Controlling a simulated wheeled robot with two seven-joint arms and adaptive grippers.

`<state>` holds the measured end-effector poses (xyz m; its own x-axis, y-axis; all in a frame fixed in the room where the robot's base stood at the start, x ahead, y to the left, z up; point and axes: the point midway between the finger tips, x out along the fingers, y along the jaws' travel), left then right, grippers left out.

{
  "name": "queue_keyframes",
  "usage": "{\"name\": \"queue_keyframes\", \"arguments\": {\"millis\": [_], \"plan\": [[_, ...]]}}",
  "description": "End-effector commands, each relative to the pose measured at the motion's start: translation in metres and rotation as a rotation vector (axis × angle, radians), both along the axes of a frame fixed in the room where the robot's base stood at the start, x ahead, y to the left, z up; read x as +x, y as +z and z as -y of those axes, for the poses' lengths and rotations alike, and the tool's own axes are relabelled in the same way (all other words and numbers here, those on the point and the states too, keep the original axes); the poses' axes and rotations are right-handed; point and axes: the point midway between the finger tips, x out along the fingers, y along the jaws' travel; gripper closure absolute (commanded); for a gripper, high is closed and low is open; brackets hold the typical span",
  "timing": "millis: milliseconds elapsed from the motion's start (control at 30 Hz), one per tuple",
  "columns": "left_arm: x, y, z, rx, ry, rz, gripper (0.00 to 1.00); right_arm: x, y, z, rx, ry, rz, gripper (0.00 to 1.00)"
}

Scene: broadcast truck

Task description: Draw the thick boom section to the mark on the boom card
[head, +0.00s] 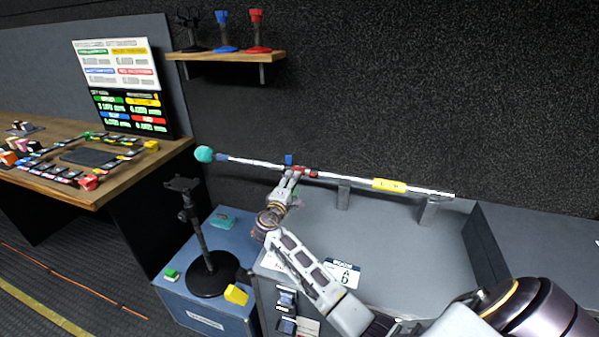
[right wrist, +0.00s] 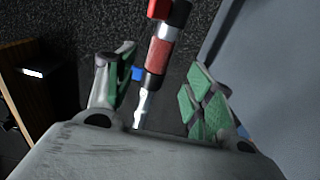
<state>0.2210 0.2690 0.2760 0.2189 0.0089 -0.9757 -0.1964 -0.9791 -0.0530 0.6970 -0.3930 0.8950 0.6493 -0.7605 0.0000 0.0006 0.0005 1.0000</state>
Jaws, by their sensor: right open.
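The boom (head: 335,177) lies across two grey supports, with a teal ball (head: 204,154) at its left end. It has a thin left part with a blue piece (head: 288,160), a red piece (head: 308,173) near the middle, and a yellow label (head: 389,185) on the right part. My right gripper (head: 291,180) is open at the boom by the red piece. In the right wrist view the boom's red collar (right wrist: 158,57) shows between the open fingers (right wrist: 160,90); I cannot tell whether they touch it. The boom card (head: 343,273) lies below, partly behind my arm. My left gripper is out of view.
A blue case (head: 205,312) with a black stand (head: 203,240) is left of the grey bench. A dark upright panel (head: 487,250) stands at the bench's right. A wooden desk with controls (head: 90,160) is far left. A shelf (head: 225,56) hangs above.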

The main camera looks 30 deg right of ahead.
Motion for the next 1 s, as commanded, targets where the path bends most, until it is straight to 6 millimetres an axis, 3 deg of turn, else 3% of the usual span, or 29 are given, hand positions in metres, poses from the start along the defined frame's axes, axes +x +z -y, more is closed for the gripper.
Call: {"name": "queue_keyframes", "arguments": {"millis": [600,1000], "plan": [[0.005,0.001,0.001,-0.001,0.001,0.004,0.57,0.049,0.000,0.057,-0.001,0.000,-0.001,0.47],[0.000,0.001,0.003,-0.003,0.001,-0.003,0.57,0.060,0.000,0.070,0.001,0.001,-0.001,0.47]]}}
